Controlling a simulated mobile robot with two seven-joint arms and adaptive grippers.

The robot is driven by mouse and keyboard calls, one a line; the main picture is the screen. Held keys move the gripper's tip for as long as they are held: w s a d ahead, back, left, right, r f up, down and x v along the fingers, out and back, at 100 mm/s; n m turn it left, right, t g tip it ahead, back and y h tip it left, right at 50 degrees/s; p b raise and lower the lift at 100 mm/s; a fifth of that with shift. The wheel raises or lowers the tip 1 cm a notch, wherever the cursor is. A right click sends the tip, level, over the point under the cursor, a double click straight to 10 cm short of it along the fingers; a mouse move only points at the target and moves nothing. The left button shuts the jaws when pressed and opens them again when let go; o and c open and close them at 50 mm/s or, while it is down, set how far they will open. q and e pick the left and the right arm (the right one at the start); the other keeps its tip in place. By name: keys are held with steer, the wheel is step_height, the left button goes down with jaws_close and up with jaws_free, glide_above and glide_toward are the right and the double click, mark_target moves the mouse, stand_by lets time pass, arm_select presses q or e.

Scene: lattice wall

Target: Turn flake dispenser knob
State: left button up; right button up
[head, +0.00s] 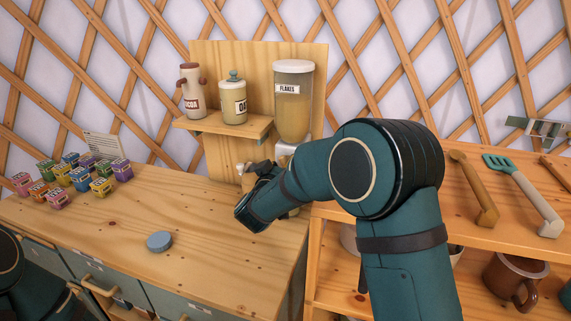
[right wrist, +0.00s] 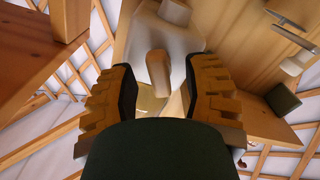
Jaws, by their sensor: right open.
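The flake dispenser (head: 294,115) is a clear-sided canister with a white lid and a "FLAKES" label, mounted on a wooden back board. Its lower part is partly hidden behind my right arm. In the right wrist view the tan, rounded knob (right wrist: 158,72) sticks out from the pale dispenser base (right wrist: 160,30). My right gripper (right wrist: 160,92) is open, with one ribbed finger on each side of the knob and visible gaps to both. In the head view the gripper is mostly hidden by its own wrist. My left gripper is not in view; only part of my left arm shows.
A cocoa jar (head: 192,92) and an oats jar (head: 233,100) stand on a small shelf (head: 222,126) left of the dispenser. Several coloured tins (head: 78,176) and a blue-grey disc (head: 159,241) lie on the counter. Utensils (head: 522,192) lie on the right shelf.

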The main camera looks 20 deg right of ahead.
steer(key=v, duration=1.1)
